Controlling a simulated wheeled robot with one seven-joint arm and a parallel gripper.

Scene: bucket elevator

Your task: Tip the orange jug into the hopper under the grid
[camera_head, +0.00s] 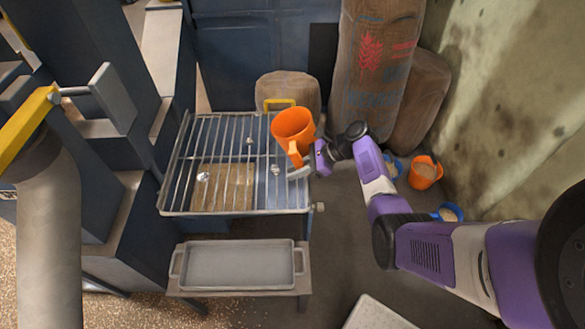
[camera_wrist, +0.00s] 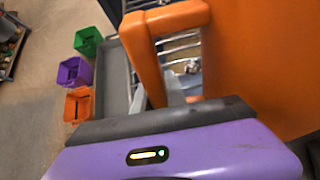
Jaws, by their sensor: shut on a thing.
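The orange jug (camera_head: 293,125) hangs above the right part of the metal grid (camera_head: 176,170), its mouth facing up and looking close to upright. Its inside shows plain orange; I cannot make out contents. My gripper (camera_head: 300,170) is shut on the jug's handle, on the jug's near side. In the wrist view the jug's wall (camera_wrist: 262,60) fills the right, with the handle (camera_wrist: 150,65) between it and the left side, at my fingers (camera_wrist: 178,95). The hopper (camera_head: 225,187) shows under the grid bars, with tan material at its left and middle.
A grey tray (camera_head: 238,265) stands on a low bench before the grid. Another orange jug (camera_head: 425,172) and blue containers (camera_head: 448,212) stand on the floor at right. Sacks (camera_head: 375,70) stand behind. The wrist view shows green (camera_wrist: 88,42), purple (camera_wrist: 75,72) and orange bins (camera_wrist: 78,104).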

